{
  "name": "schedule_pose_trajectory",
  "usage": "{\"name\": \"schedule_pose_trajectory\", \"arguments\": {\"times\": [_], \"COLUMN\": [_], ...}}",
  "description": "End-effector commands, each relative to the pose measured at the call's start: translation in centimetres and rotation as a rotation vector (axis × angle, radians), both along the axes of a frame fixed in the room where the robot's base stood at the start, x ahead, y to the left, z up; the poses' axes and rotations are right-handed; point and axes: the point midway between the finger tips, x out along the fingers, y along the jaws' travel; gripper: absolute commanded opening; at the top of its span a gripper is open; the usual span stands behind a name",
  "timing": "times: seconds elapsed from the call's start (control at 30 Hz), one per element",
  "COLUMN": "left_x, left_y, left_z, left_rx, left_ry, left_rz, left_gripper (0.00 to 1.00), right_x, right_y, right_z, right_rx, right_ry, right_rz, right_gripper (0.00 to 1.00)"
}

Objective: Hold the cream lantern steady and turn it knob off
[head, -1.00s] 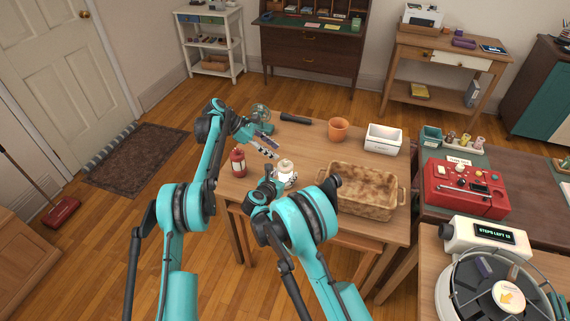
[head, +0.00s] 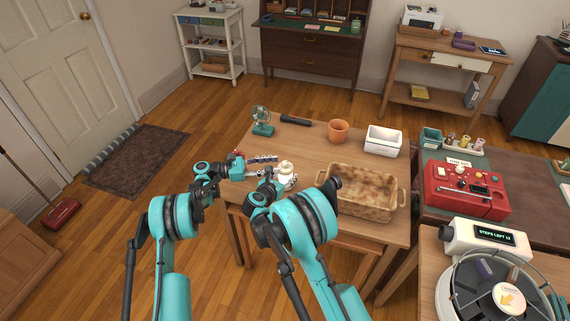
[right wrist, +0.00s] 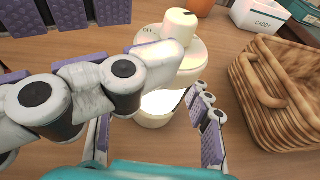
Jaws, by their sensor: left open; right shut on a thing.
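The cream lantern (head: 286,168) stands upright near the table's front edge, left of the basket.
A red object (head: 238,154) is mostly hidden behind my left gripper. A woven basket (head: 361,203) stands close on the right. A green fan (head: 262,122), an orange pot (head: 339,131) and a white box (head: 383,140) stand farther back. The table's middle is clear.

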Motion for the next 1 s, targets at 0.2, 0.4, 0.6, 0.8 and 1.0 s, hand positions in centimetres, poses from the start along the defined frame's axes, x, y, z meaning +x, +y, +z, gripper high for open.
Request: {"name": "schedule_pose_trajectory", "arguments": {"times": [0.2,0.4,0.6,0.8,1.0], "left_x": [0.6,0.8,0.9,0.9,0.8], "left_y": [-3.7,-5.1,-5.2,-5.2,-5.2], "left_z": [0.0,0.0,0.0,0.0,0.0], "left_rx": [0.001,0.001,0.001,0.001,0.001], "left_ry": [0.0,-0.001,-0.001,-0.001,-0.001], "left_rz": [-0.001,0.001,0.001,0.001,0.004], "left_gripper": [0.41,0.41,0.41,0.07,0.0], "right_x": [0.0,0.0,0.0,0.0,0.0], "right_y": [0.0,0.0,0.0,0.0,0.0], "right_z": [0.0,0.0,0.0,0.0,0.0], "right_rx": [0.0,0.0,0.0,0.0,0.0], "right_ry": [0.0,0.0,0.0,0.0,0.0], "right_rz": [0.0,0.001,0.001,0.001,0.001], "right_gripper": [0.09,0.09,0.09,0.09,0.09]}}
